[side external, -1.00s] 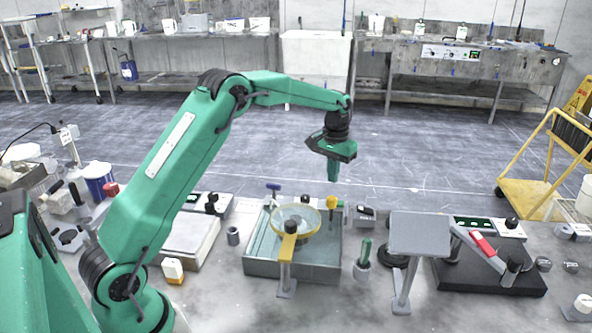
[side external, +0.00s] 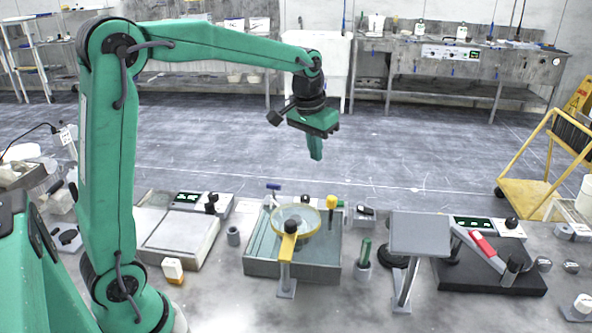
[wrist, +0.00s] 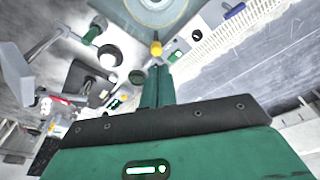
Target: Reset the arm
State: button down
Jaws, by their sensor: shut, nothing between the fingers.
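My gripper (side external: 316,148) is shut and empty, hanging in the air above and behind the polishing basin. Its closed green fingers also show in the wrist view (wrist: 157,88). Below it stands the grey basin (side external: 262,268) with a round yellow-rimmed platen (side external: 312,219) in it. A yellow arm with a black knob (side external: 288,245) reaches over the platen from the front. The platen also shows at the top of the wrist view (wrist: 155,10).
A grey plate on a stand (side external: 420,235) and a black base with a red-handled lever (side external: 490,270) are at right. A green-handled tool in a holder (side external: 363,255) stands beside the basin. A flat scale (side external: 180,235) lies at left. A yellow cart (side external: 540,190) is behind at right.

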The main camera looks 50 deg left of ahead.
jog(key=s+d+m+t, duration=0.1)
jog(key=s+d, duration=0.1)
jog(key=s, duration=0.9)
jog(key=s+d+t, duration=0.2)
jog(key=s+d, duration=0.1)
jog(key=s, duration=0.9)
jog(key=shift+d+m, duration=0.2)
jog(key=shift+m, duration=0.2)
